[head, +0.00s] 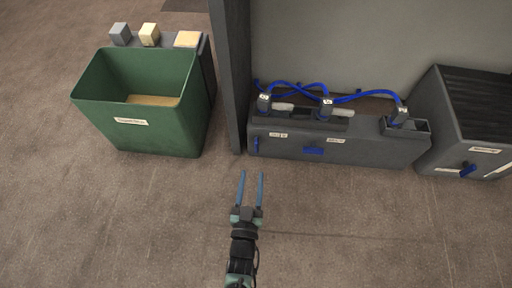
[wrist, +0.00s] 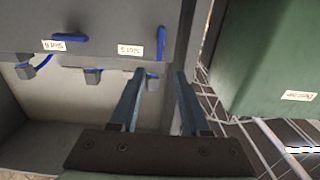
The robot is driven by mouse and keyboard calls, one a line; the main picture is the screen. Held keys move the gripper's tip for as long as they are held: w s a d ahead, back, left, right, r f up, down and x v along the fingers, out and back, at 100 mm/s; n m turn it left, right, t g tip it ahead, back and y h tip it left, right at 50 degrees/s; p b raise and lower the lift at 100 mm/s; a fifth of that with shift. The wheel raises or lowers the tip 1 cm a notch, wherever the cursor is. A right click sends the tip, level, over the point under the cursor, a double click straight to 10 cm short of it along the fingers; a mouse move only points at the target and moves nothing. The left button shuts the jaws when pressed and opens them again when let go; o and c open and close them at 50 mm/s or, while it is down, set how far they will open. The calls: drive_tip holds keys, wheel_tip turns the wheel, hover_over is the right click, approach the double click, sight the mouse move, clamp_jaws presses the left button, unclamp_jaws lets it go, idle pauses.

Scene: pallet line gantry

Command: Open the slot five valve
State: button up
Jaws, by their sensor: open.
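The likely slot five valve is a small upright blue handle (head: 256,144) at the left end of a dark grey bench unit's front. It also shows in the wrist view (wrist: 161,42), where the picture is upside down, beside a label (wrist: 130,50) that seems to read Slot 5. A second blue handle (head: 313,151) lies level to its right, by another label (head: 335,140). My gripper (head: 252,175) is open and empty, short of the unit. In the wrist view its fingers (wrist: 159,75) point towards the upright handle, apart from it.
A green bin (head: 160,135) stands left of a dark post (head: 235,90). Blue hoses (head: 345,98) with grey connectors run along the top of the bench unit (head: 375,152). A dark box (head: 470,110) with a blue handle (head: 468,170) stands at right. The floor in front is clear.

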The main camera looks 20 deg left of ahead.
sight(256, 146)
drive_tip(key=b+x, duration=0.4)
drive_tip(key=x, duration=0.5)
drive_tip(key=shift+w+f+b, duration=0.15)
drive_tip(key=shift+w+b, duration=0.15)
drive_tip(key=shift+w+a, duration=0.2)
drive_tip(key=shift+w, duration=0.25)
clamp_jaws()
